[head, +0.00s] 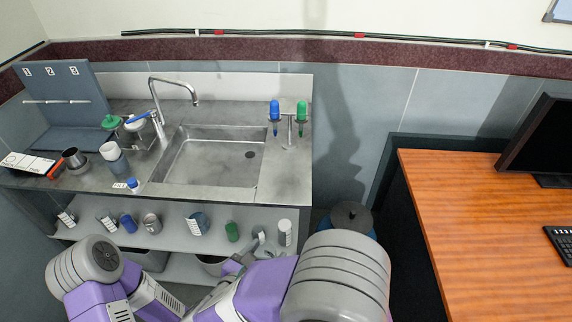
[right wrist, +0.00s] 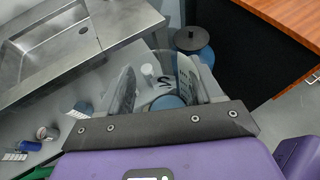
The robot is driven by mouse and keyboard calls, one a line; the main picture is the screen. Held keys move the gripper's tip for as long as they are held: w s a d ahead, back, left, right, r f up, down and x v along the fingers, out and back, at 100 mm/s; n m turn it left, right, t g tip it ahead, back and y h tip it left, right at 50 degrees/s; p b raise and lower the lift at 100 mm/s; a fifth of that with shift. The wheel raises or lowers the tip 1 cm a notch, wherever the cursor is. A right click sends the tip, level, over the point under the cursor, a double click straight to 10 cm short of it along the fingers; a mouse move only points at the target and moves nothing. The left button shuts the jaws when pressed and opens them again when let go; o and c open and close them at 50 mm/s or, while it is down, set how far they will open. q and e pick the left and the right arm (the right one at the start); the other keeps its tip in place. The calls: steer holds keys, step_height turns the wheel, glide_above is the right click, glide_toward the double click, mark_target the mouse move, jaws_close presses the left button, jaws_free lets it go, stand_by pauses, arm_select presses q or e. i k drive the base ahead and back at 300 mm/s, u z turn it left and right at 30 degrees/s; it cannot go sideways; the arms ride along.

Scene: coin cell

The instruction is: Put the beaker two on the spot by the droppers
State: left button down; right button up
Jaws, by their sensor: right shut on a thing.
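My right gripper (head: 254,246) is shut on a beaker marked 2 (right wrist: 166,83); in the right wrist view the beaker sits between the two fingers (right wrist: 157,86), with something blue showing low in it. In the head view the gripper is low, in front of the right end of the lower shelf, and the beaker is small and partly hidden by my arm. The droppers, one blue (head: 275,111) and one green (head: 301,111), hang on a stand (head: 289,132) at the counter's right end. My left arm shows at lower left, but its gripper does not.
The counter (head: 228,195) has a sink (head: 215,160) and a faucet (head: 170,83); its right end near the droppers looks bare. Cups and a rack (head: 65,90) stand at left. The lower shelf (head: 180,225) holds several containers. A wooden desk (head: 480,210) is at right.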

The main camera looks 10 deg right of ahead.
mark_target(276, 166)
steer(key=i, duration=0.85)
